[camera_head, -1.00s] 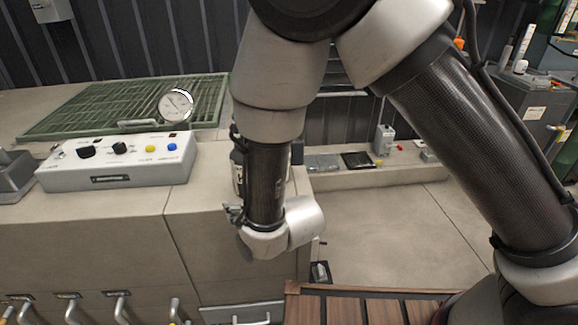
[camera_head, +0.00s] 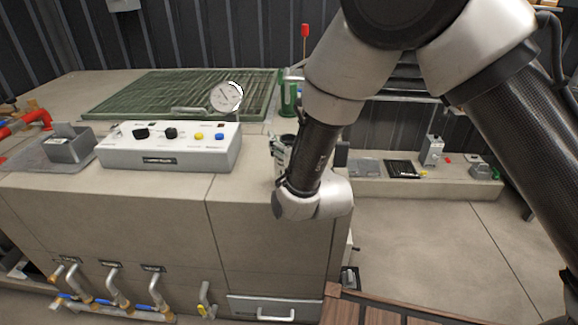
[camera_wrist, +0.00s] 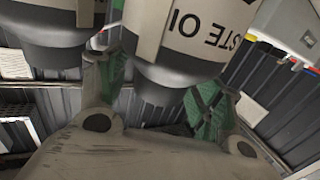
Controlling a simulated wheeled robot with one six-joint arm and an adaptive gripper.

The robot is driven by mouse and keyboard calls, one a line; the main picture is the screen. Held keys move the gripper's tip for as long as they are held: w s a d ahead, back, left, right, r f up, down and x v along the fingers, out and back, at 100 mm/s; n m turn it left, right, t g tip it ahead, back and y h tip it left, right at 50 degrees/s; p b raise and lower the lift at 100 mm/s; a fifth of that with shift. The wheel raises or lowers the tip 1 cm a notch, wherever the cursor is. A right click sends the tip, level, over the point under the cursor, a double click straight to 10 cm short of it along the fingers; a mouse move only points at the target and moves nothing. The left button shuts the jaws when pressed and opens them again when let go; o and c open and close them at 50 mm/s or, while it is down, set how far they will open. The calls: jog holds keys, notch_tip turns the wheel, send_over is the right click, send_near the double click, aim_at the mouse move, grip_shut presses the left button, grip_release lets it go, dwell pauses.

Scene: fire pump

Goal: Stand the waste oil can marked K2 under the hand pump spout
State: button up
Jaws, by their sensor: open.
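A white can with a dark shoulder and black upside-down lettering "STE OI" (camera_wrist: 190,30) fills the upper middle of the wrist view. A second pale can with a dark end (camera_wrist: 55,35) is at its left. No K2 mark is readable. My gripper (camera_wrist: 158,92) is open, its green-padded fingers on either side of the lettered can's dark end; contact cannot be told.
A red-topped rod (camera_head: 305,42) rises behind. A low ledge with small items (camera_head: 430,180) lies right. Floor (camera_head: 430,240) is clear there.

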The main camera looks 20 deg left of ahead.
jog(key=shift+w, duration=0.15)
jog(key=shift+c, duration=0.3)
jog(key=shift+a, duration=0.1)
grip_shut()
jog(key=shift+r, duration=0.1)
